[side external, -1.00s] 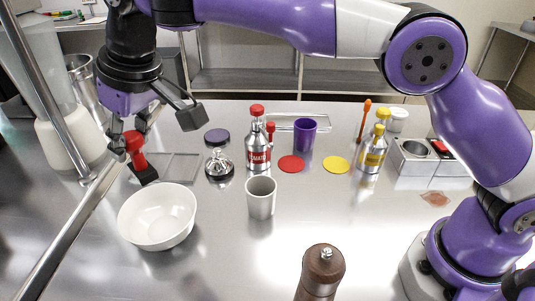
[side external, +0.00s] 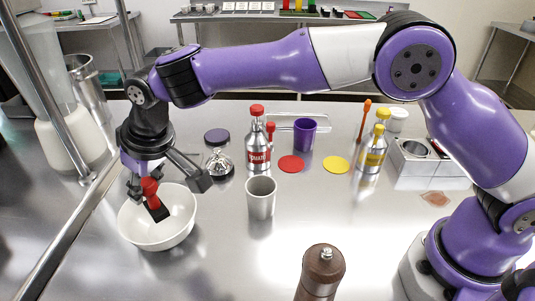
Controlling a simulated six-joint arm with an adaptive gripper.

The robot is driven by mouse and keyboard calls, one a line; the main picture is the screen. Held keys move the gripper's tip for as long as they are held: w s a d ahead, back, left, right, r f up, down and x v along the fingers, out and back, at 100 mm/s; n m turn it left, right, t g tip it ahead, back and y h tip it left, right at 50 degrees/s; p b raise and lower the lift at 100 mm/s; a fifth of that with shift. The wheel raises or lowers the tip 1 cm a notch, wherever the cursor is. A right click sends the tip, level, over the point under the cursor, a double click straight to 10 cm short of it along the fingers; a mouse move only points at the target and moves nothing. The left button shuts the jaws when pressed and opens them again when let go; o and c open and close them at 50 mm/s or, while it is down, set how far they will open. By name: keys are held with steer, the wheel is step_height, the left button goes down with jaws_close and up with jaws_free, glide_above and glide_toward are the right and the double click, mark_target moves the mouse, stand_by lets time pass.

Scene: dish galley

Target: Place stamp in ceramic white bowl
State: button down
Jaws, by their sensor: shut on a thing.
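The stamp (side external: 150,187) has a red handle and a dark base. My gripper (side external: 152,180) is shut on its red handle. The stamp is tilted, and its dark base shows against the inside of the ceramic white bowl (side external: 172,238). I cannot tell whether the base touches the bowl. The bowl stands upright on the steel counter at the left, and my gripper is over its far left part. Part of the bowl's far rim is hidden behind the stamp and the gripper.
A tomato bottle (side external: 258,142) is farther back. A brown pepper mill (side external: 321,272) stands in front. A metal rail (side external: 75,218) runs along the left.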

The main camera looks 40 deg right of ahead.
mark_target(145, 182)
steer(key=shift+f, duration=0.8)
steer(key=shift+c, duration=2.3)
jaws_free()
step_height(145, 182, up, 6)
steer(key=shift+f, duration=0.1)
steer(key=shift+r, duration=0.65)
steer(key=shift+d, duration=0.1)
